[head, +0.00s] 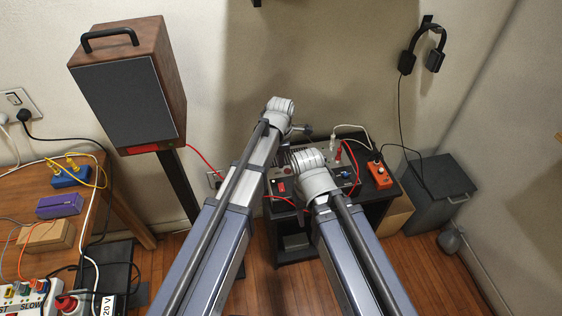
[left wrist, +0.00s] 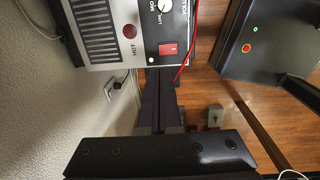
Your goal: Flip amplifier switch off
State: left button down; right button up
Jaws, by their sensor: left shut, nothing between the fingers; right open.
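The amplifier (head: 273,183) sits on a black stand, partly covered by my arms in the head view. Its red rocker switch (head: 282,187) is on the front panel. The left wrist view shows the switch (left wrist: 167,49) beside a round red lamp marked HOT (left wrist: 129,31). My left gripper (head: 304,130) is shut and empty, above and behind the front panel in the head view. Its dark fingers (left wrist: 161,90) point toward the panel's lower edge near the switch; contact cannot be told. My right gripper (head: 322,180) is open, low over the amplifier, mostly hidden by its wrist.
An orange pedal box (head: 379,175) and red and white cables lie on the stand's right side. A speaker (head: 125,95) stands at left above a wooden bench (head: 98,165) with electronics. A dark cabinet (head: 437,190) stands right. Headphones (head: 424,50) hang on the wall.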

aim_at(281, 185)
pick_arm(q)
notch_tip(281, 185, up, 3)
jog(key=shift+w+r+p, duration=0.1)
jog(key=shift+p, duration=0.9)
pick_arm(e)
notch_tip(281, 185, up, 3)
jog(key=shift+r, duration=0.1)
pick_arm(q)
jog(key=shift+a, duration=0.1)
jog(key=shift+s+d+t, duration=0.3)
jog(key=shift+s+d, duration=0.2)
jog(key=shift+s, duration=0.4)
jog(key=f+b, duration=0.4)
jog(key=w+f+b, duration=0.1)
jog(key=f+b, duration=0.9)
jog(key=shift+w+a, duration=0.2)
jog(key=shift+w, duration=0.1)
pick_arm(e)
notch_tip(281, 185, down, 14)
